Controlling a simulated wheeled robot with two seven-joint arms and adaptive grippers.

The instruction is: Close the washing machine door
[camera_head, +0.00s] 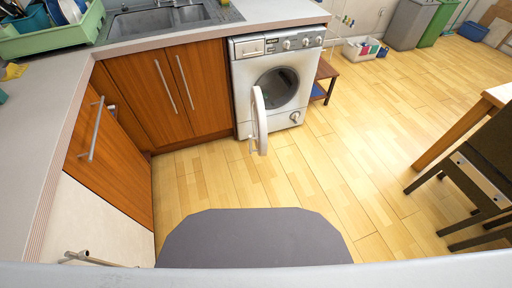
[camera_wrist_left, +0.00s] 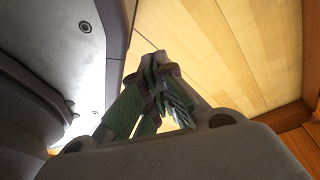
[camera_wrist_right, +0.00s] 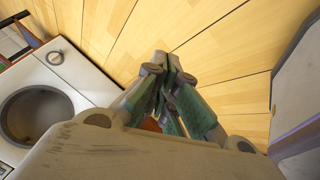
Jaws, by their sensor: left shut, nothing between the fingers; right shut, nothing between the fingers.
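The white washing machine (camera_head: 272,85) stands under the end of the counter in the head view. Its round door (camera_head: 260,118) stands open, swung out toward me and seen nearly edge-on. The dark drum opening (camera_head: 279,89) shows behind the door. In the right wrist view the machine's front (camera_wrist_right: 62,68) and round drum opening (camera_wrist_right: 36,118) show at the left; the door is not clearly seen there. My right gripper (camera_wrist_right: 165,60) is shut and empty above the floor. My left gripper (camera_wrist_left: 158,62) is shut and empty.
Wooden cabinets (camera_head: 155,90) line the left of the machine under the counter (camera_head: 270,12). A small wooden stand (camera_head: 325,80) is right of the machine. A table (camera_head: 470,125) and dark chair (camera_head: 480,180) stand at the right. The wooden floor (camera_head: 330,160) before the machine is clear.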

